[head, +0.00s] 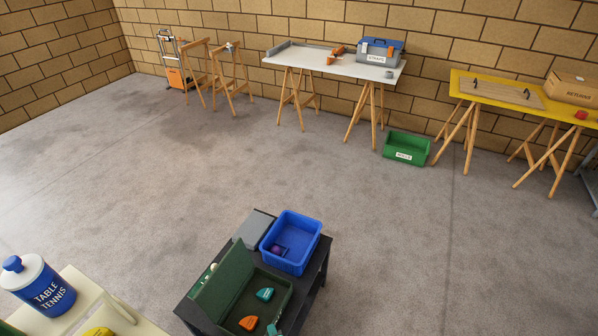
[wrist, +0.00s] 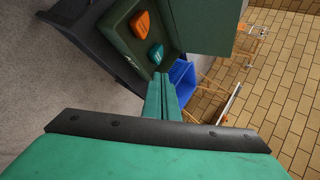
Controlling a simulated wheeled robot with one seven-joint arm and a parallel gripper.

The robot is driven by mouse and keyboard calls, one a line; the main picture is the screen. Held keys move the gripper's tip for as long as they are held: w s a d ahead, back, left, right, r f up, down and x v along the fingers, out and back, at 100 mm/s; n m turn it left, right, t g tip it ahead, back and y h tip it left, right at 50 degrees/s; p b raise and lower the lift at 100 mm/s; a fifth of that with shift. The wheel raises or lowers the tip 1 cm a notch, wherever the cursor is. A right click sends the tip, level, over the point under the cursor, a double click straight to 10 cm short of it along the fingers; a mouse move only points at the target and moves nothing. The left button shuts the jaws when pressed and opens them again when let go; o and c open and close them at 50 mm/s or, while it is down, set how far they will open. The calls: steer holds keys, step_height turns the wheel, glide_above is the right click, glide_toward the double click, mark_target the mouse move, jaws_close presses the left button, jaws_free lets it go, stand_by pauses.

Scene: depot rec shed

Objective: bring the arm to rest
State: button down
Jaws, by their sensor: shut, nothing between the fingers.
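My gripper (wrist: 161,80) shows in the wrist view with its two teal fingers together and nothing between them. In that view its tips appear near the open green case (wrist: 190,22), by its edge; I cannot tell the gap between them. In the head view a small teal bit at the bottom edge beside the case may be the gripper's tip (head: 272,329). The rest of the arm is out of the head view.
A dark low table (head: 318,268) bears the green case (head: 222,284), with orange (head: 248,323) and teal (head: 265,294) pieces inside, a blue bin (head: 308,231) holding a purple thing, and a grey box (head: 255,226). A table tennis jar (head: 38,283) stands left.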

steer(key=s+d+r+n+t+h, duration=0.1)
steer(key=s+d+r+n+t, duration=0.1)
steer(key=s+d+r+n, duration=0.2)
steer(key=s+d+r+n+t+h, duration=0.2)
steer(key=s+r+n, duration=0.7)
steer(key=s, duration=1.1)
step_height(320, 180, up, 5)
steer(key=shift+d+f+n+t, duration=0.2)
steer(key=shift+d+n+t, duration=0.2)
steer(key=shift+d+t, duration=0.45)
steer(key=shift+d, duration=0.15)
